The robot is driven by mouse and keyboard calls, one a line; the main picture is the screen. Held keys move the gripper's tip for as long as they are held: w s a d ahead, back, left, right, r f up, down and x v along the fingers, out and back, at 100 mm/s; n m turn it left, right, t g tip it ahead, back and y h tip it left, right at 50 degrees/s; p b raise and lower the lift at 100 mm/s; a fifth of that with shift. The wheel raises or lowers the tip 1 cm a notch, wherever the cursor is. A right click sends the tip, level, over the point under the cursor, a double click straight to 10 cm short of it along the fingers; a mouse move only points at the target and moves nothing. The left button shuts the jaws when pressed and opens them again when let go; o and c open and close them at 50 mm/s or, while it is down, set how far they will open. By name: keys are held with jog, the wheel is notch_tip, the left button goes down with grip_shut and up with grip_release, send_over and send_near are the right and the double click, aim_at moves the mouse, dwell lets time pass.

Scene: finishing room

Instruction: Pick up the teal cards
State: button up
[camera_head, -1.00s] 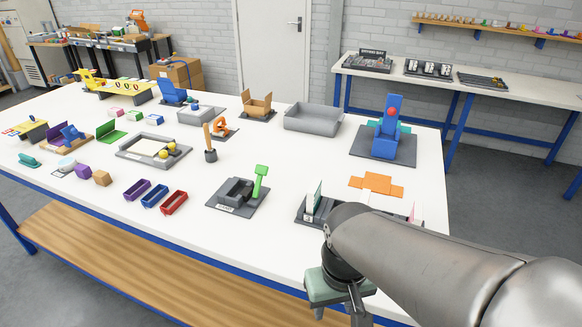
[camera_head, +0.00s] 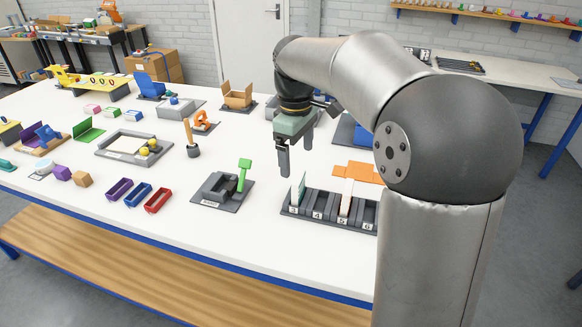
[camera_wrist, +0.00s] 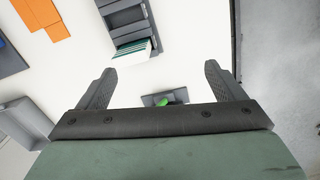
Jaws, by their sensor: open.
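The teal cards (camera_head: 298,188) stand as a pale, green-edged stack in the slot marked 3 of a dark grey rack (camera_head: 317,217). In the wrist view the stack (camera_wrist: 134,53) shows several teal and white edges at the near end of the rack (camera_wrist: 121,18). My gripper (camera_head: 287,160) is open, pointing down above the table, just behind and left of the cards in the head view. In the wrist view its two fingers (camera_wrist: 160,72) are apart with nothing between them, and the cards lie beyond the left finger.
A pale card stands in slot 5 (camera_head: 346,197). An orange flat piece (camera_head: 358,172) lies behind the rack. A grey base with a green lever (camera_head: 243,174) stands left of the rack. Red, blue and purple small bins (camera_head: 158,200) lie further left. White table is bare between these.

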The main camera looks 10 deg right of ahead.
notch_tip(320, 180, up, 2)
jog(key=n, duration=0.2)
send_over(299, 177)
jog(key=f, duration=1.1)
jog(key=shift+s+f+p, duration=0.15)
jog(key=shift+s+p, duration=0.05)
jog(key=shift+p, duration=0.2)
jog(key=shift+w+f+p, duration=0.15)
jog(key=shift+f+p, duration=0.15)
jog(key=shift+f, duration=1.15)
jog(key=shift+w+f+p, duration=0.1)
jog(key=shift+f+p, duration=0.15)
jog(key=shift+f, duration=1.2)
jog(key=c, duration=1.1)
